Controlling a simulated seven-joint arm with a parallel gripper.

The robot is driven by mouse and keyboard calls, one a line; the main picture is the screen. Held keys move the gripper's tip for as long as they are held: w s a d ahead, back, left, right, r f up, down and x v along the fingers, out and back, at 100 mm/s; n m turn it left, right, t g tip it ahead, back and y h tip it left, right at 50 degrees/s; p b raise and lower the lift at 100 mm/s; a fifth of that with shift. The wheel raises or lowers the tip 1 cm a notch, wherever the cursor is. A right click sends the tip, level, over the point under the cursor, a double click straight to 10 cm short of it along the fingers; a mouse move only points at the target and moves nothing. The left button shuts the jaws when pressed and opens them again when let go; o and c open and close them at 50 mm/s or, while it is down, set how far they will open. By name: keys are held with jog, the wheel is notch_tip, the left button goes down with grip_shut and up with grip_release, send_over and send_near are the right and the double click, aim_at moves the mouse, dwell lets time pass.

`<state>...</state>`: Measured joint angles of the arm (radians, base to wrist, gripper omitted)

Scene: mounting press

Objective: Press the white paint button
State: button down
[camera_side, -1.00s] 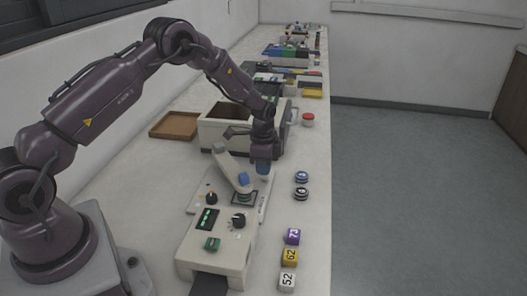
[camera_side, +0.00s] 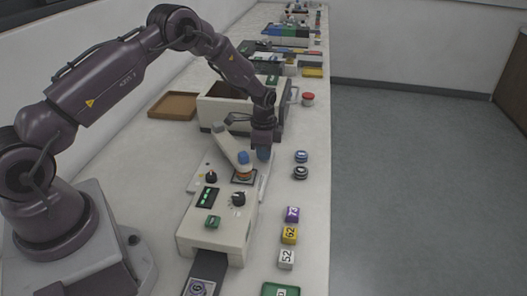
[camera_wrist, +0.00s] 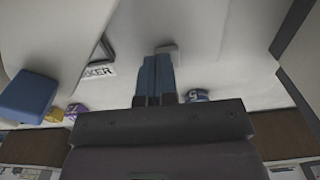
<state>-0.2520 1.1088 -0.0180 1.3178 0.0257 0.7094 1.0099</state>
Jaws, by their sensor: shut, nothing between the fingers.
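The press machine (camera_side: 222,231) stands on the bench with dials, a display and a green switch (camera_side: 212,222) on top. Its pale lever (camera_side: 232,145) has a blue knob (camera_side: 243,158). An orange patch (camera_side: 244,177) shows below that knob. I cannot pick out the white paint button for certain. My gripper (camera_side: 264,154) points down just right of the lever, over the plate's right side. Its blue fingers are together and empty in the wrist view (camera_wrist: 157,76). A small pale block (camera_wrist: 167,48) is at their tips; contact cannot be told.
Blue and black round pieces (camera_side: 301,157) and numbered cubes (camera_side: 289,235) lie along the right edge. A beige open box (camera_side: 222,108) and brown tray (camera_side: 174,105) stand behind. A red-topped button (camera_side: 308,98) is near the box.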

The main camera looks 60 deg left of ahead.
jog(key=shift+s+f, duration=0.25)
jog(key=shift+f, duration=0.4)
notch_tip(320, 180, up, 15)
jog(key=shift+w+r, duration=0.2)
jog(key=shift+w, duration=0.05)
jog(key=s+d+r+n+t, duration=0.2)
jog(key=s+r, duration=0.4)
jog(key=s, duration=0.3)
jog(key=s+d+r+n+t, duration=0.1)
jog(key=s+d+r+n, duration=0.3)
jog(key=s, duration=0.6)
jog(key=s+d+r+n+t, duration=0.2)
jog(key=s+d+r, duration=0.4)
jog(key=s+r, duration=0.3)
jog(key=shift+s+n+t, duration=0.3)
jog(key=shift+s+n, duration=0.15)
jog(key=shift+n, duration=0.05)
